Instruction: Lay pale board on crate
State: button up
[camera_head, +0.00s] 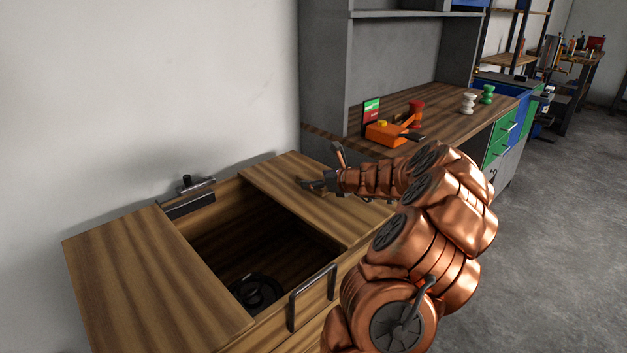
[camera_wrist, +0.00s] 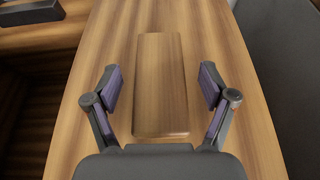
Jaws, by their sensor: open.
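The wooden crate (camera_head: 150,275) stands against the wall in the head view, with an open middle and a flat top panel on each side. My gripper (camera_head: 320,168) is over its right top panel, fingers spread. In the wrist view the pale board (camera_wrist: 160,100), a plain oblong wooden block, appears to lie flat on that striped wooden panel (camera_wrist: 105,35). It sits between the open fingers of my gripper (camera_wrist: 160,77), with a gap on each side.
A dark round part (camera_head: 256,291) lies inside the crate's opening. A dark handle (camera_head: 312,297) is on its front, and a metal fitting (camera_head: 188,197) is at its back edge. A workbench (camera_head: 440,105) behind carries an orange tool (camera_head: 385,132) and small spools. Grey floor is clear at right.

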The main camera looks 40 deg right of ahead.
jog(key=v, duration=1)
jog(key=shift+s+r, duration=0.1)
jog(key=shift+a, duration=0.15)
